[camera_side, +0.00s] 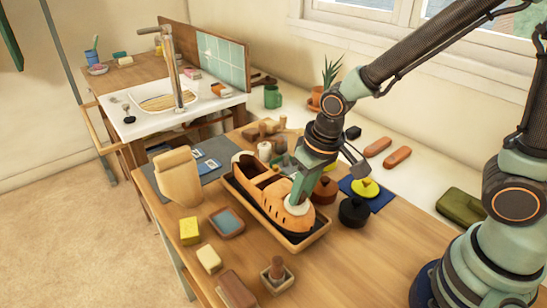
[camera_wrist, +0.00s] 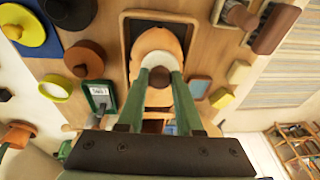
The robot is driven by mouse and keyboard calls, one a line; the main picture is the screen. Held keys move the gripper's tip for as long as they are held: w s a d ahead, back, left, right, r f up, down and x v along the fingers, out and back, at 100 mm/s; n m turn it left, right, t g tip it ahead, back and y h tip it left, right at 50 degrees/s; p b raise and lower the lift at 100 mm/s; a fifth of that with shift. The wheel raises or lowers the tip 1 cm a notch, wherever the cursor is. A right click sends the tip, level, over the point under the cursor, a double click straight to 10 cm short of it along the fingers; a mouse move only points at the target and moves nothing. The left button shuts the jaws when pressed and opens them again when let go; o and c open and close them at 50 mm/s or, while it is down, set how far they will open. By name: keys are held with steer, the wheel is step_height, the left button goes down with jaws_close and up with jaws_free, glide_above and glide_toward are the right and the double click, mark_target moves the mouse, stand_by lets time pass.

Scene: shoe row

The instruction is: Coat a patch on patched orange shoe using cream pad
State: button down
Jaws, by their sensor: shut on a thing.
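The orange shoe (camera_side: 266,188) sits in a shallow wooden tray (camera_side: 318,236) on the bench, its toe toward the front right. In the wrist view its orange toe (camera_wrist: 158,42) shows beyond my fingertips. My gripper (camera_side: 299,198) is shut on the cream pad (camera_side: 303,209), a pale round pad over the front upper of the shoe. In the wrist view the pad (camera_wrist: 159,61) shows as a pale rim around a brown grip between my green fingers (camera_wrist: 160,78). The pad appears to rest on the shoe, but contact is hard to tell. No patch is clearly distinguishable.
A black pot (camera_side: 354,212), a brown pot (camera_side: 325,190) and a yellow lid (camera_side: 365,188) stand right of the tray. A wooden shoe form (camera_side: 178,178), a yellow block (camera_side: 190,231) and a framed blue pad (camera_side: 227,222) lie left. The front right bench is clear.

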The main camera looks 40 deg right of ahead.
steer(key=shift+d, duration=0.2)
stand_by(0.3)
steer(key=shift+w, duration=0.1)
steer(key=shift+w+r, duration=0.1)
steer(key=shift+w, duration=0.65)
steer(key=shift+s, duration=0.85)
steer(key=shift+w, duration=0.1)
steer(key=shift+w, duration=0.7)
